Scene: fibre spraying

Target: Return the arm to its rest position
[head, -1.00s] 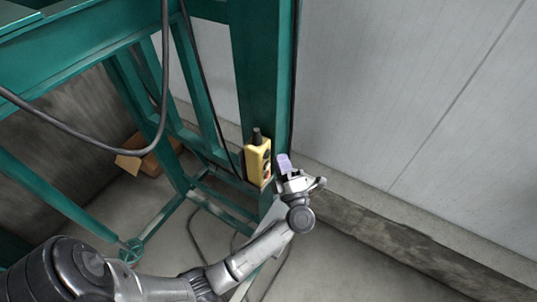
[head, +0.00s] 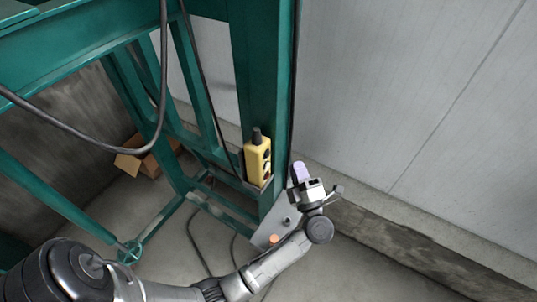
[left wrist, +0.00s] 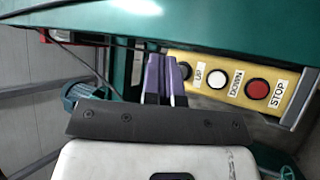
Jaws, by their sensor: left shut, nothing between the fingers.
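My left arm comes in from the lower left of the head view. Its left gripper (head: 298,170) is beside the green post, to the right of a yellow control box, apart from it. In the left wrist view the purple fingers of the left gripper (left wrist: 163,70) are shut with nothing between them. The yellow control box (head: 257,161) hangs on the post. My right gripper is not in view.
A green steel frame (head: 262,60) fills the left and middle, with a dark cable (head: 120,143) looping in front. A grey panel (head: 277,226) sits low on the post. A cardboard box (head: 140,160) lies behind the frame. A pale wall (head: 400,90) stands at right.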

